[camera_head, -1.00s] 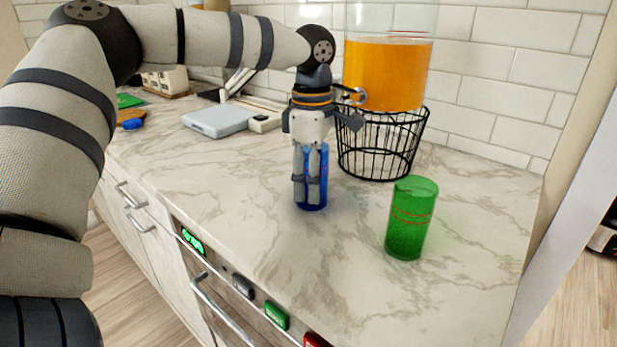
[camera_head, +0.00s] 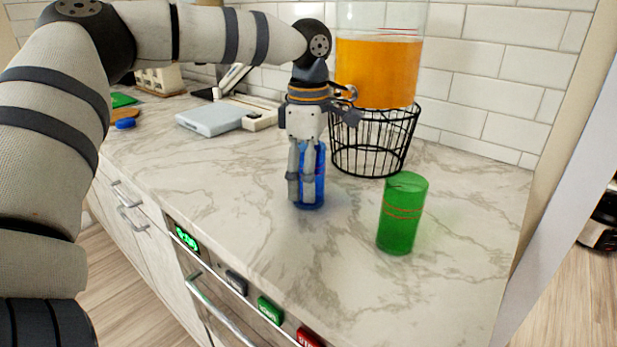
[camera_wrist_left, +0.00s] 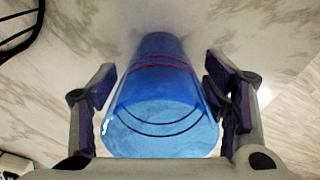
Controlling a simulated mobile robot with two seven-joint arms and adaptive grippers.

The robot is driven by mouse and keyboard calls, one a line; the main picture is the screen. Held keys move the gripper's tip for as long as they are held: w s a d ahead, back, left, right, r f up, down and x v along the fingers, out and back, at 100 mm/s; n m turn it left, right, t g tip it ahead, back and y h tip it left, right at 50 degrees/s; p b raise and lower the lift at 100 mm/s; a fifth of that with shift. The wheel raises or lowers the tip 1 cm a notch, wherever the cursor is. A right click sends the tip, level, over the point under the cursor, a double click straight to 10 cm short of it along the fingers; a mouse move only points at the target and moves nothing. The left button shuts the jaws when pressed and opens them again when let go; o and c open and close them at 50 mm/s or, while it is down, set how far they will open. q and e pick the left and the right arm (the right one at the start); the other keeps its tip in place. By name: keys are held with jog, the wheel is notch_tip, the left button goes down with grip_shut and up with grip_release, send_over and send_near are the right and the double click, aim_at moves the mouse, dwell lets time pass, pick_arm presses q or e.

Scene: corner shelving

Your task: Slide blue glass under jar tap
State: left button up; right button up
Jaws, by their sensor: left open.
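The blue glass (camera_head: 320,172) stands on the marble counter, partly hidden behind my left gripper (camera_head: 301,190). In the left wrist view the blue glass (camera_wrist_left: 160,95) lies between the two fingers of the left gripper (camera_wrist_left: 165,90), with gaps on both sides, so the gripper is open around it. The jar (camera_head: 378,70) of orange liquid sits on a black wire stand (camera_head: 372,145) behind and to the right of the glass. The tap (camera_head: 345,93) shows at the jar's left side, partly hidden by my gripper. My right gripper is not in view.
A green glass (camera_head: 402,213) stands on the counter (camera_head: 250,225) to the right, in front of the wire stand. A grey-white flat device (camera_head: 212,118) lies farther left. The counter's front is clear. A tiled wall (camera_head: 500,80) closes the back.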

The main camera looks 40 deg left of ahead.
pick_arm(q)
notch_tip(320, 180, up, 8)
jog(key=shift+f, duration=0.2)
dwell(0.5)
